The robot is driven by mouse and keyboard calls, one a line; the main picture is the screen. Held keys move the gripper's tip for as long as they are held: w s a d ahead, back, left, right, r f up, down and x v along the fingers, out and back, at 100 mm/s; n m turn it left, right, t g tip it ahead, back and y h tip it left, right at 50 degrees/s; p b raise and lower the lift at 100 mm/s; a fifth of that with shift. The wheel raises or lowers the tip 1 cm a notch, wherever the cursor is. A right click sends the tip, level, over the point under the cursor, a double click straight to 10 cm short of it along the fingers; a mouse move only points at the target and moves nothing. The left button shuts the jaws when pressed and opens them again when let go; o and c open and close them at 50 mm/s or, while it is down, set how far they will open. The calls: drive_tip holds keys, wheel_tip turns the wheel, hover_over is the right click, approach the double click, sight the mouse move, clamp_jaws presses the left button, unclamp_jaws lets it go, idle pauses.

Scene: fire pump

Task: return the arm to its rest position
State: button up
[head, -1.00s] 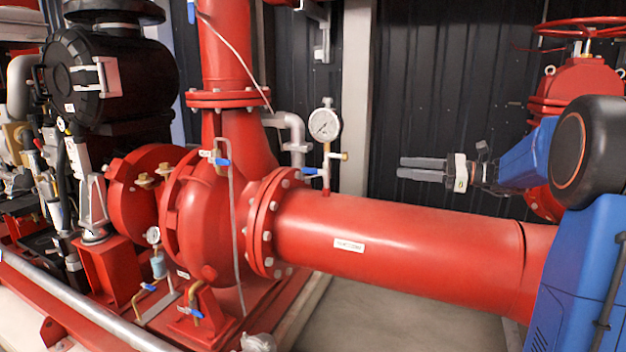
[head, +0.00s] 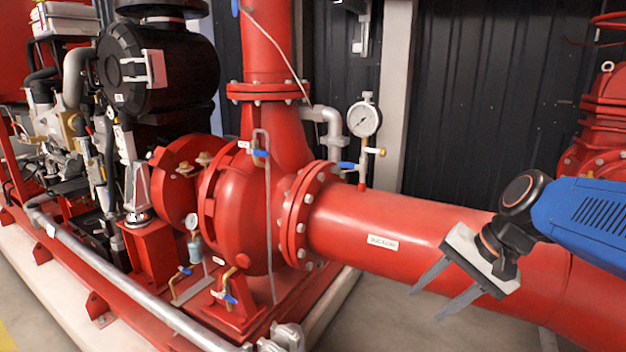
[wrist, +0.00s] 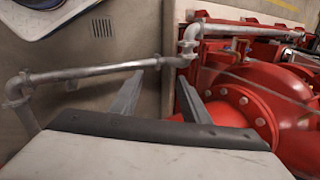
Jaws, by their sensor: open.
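My gripper (head: 428,294) is at the right of the head view, in front of the large red suction pipe (head: 400,226). Its two grey fingers stand apart and point down and to the left, with nothing between them. My blue arm comes in from the right edge. In the wrist view the open fingers (wrist: 158,100) also show, with a grey pipe (wrist: 90,72) and the red pump flange beyond their tips. I cannot tell the exact gap between gripper and pipe.
The red pump (head: 240,208) stands left of the suction pipe. A grey rail (head: 130,285) runs along the front left. A red valve (head: 605,110) stands at the far right. Bare floor shows below the gripper.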

drive_tip(key=s+d+f+n+t+h, duration=0.2)
drive_tip(key=s+d+f+n+h, duration=0.3)
drive_tip(key=s, duration=0.5)
drive_tip(key=shift+d+f+n, duration=0.4)
drive_tip(key=shift+f+n, duration=0.15)
drive_tip(key=shift+n, duration=0.75)
